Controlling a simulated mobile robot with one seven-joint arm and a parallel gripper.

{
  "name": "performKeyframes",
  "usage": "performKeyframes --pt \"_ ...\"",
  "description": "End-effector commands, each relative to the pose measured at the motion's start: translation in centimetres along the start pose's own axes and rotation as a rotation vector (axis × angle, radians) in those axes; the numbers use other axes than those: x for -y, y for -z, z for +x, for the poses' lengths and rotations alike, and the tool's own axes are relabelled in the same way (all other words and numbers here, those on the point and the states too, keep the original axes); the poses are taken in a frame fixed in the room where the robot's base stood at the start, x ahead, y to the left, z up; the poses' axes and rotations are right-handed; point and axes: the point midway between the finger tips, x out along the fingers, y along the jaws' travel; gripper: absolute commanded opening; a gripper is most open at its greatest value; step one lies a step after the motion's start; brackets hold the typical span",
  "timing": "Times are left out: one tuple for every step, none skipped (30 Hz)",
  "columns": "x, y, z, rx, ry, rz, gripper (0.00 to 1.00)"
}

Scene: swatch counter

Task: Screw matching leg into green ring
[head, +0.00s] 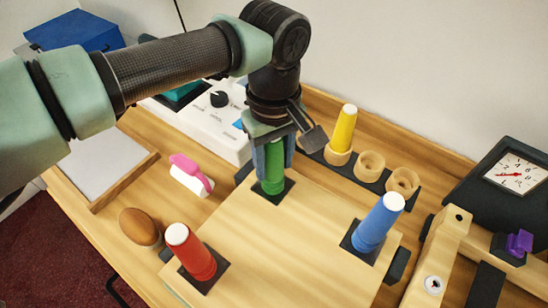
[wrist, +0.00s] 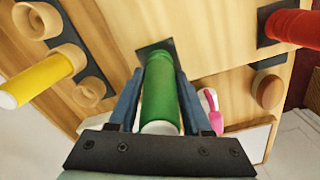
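The green leg (wrist: 160,92) stands upright on a black square (head: 271,193) at the back corner of the wooden board (head: 285,262). My gripper (head: 273,172) points down over it, with a blue finger on each side. In the wrist view both fingers (wrist: 161,88) lie against the leg's sides, so it is shut on the leg. The green ring cannot be told apart from the leg's foot, and how deep the leg sits is hidden. A red leg (head: 192,252) and a blue leg (head: 377,226) stand on black squares at other corners.
A yellow leg (head: 343,130) stands in a rack of wooden cups (head: 370,165) behind the board; the other cups look empty. A white control box (head: 205,125), a pink-handled brush (head: 191,173) and a brown egg-shaped object (head: 139,226) lie left.

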Motion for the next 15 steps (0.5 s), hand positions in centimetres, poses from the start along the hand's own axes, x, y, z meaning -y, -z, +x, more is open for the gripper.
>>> performKeyframes --pt "0.01 0.05 -0.02 -0.001 0.000 -0.001 0.59" --pt "0.00 0.04 -0.02 -0.001 0.000 -0.001 0.63" --pt "0.00 0.04 -0.02 -0.001 0.000 -0.002 0.63" --pt "0.00 0.03 -0.02 -0.001 0.000 -0.002 0.63" --pt "0.00 0.03 -0.02 -0.001 0.000 -0.002 0.63" --pt "0.00 0.02 -0.01 0.000 0.000 -0.002 0.63" --pt "0.00 0.01 -0.01 0.000 0.000 -0.002 0.63" --pt "0.00 0.01 -0.01 0.000 0.000 -0.002 0.63" --pt "0.00 0.00 -0.01 0.000 0.000 -0.003 0.63" --pt "-0.01 0.00 0.00 0.000 0.000 -0.006 0.63" --pt "-0.01 0.01 0.01 0.000 0.000 -0.015 0.63" --pt "-0.01 0.01 0.04 0.000 0.000 -0.039 0.63" --pt "-0.02 0.01 0.07 0.000 0.000 -0.064 0.63" --pt "-0.02 0.02 0.09 0.000 0.000 -0.097 0.63" --pt "-0.03 0.04 0.11 -0.001 0.000 -0.150 0.63"
